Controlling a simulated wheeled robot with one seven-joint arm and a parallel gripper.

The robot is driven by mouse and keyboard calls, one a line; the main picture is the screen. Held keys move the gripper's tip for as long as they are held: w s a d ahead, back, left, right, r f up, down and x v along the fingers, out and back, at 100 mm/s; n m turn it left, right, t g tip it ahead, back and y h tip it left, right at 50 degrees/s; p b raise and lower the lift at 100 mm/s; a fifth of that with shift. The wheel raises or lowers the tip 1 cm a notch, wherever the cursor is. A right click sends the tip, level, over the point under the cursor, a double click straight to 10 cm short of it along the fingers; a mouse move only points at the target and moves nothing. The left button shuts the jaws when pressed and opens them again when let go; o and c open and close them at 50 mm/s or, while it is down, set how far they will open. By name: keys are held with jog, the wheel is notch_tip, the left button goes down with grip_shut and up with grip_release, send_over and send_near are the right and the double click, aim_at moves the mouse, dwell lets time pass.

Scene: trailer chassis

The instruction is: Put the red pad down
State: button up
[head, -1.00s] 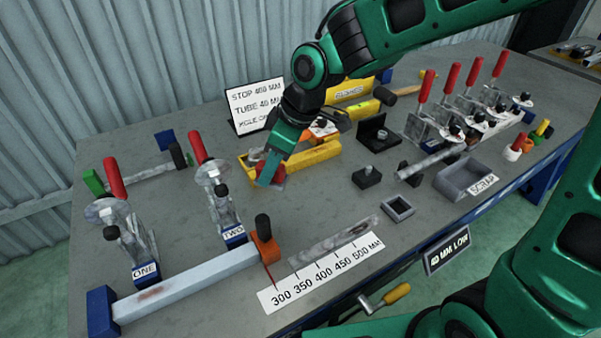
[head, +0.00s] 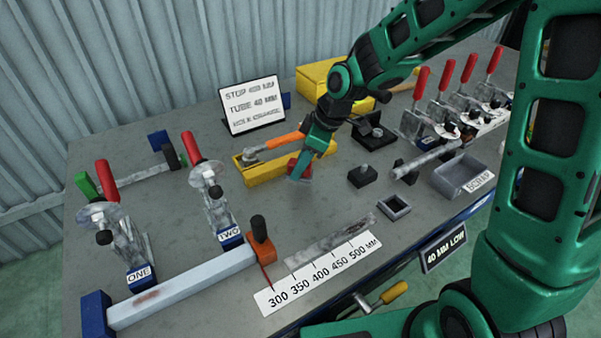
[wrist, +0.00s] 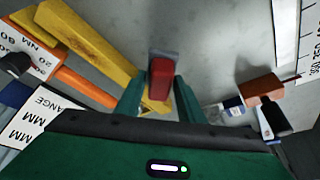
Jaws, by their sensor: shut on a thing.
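My gripper (head: 306,168) points down over the middle of the bench, at the front right side of the yellow tray. It is shut on the red pad (wrist: 160,77), which shows between the two green fingers in the wrist view. In the head view the red pad (head: 292,164) is mostly hidden behind a finger. I cannot tell whether the pad touches the bench.
The yellow tray (head: 262,175) holds an orange-handled tool (head: 285,141). A small dark open box (head: 395,207) and a black block (head: 362,176) stand to the right. A white scale (head: 320,275) and toggle clamps stand in front and left.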

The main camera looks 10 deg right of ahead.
jog(key=shift+f, duration=1.7)
jog(key=o, duration=0.9)
jog(key=v, duration=1.2)
jog(key=s+d+r+m+h, duration=0.1)
jog(key=s+d+m+h, duration=0.1)
jog(key=s+d+m, duration=0.8)
jog(key=s+d+r+m+h, duration=0.15)
jog(key=s+d+m, duration=0.4)
jog(key=d, duration=0.75)
jog(key=s+d+m, duration=0.1)
jog(key=s, duration=0.3)
jog(key=s+d+m+g, duration=0.1)
jog(key=s+d+m, duration=0.1)
jog(key=s, duration=0.2)
jog(key=s+d+f+m, duration=0.1)
jog(key=s, duration=0.3)
jog(key=shift+d+m+g, duration=0.2)
jog(key=shift+m+g, duration=0.05)
jog(key=shift+g, duration=0.15)
jog(key=shift+w, duration=0.1)
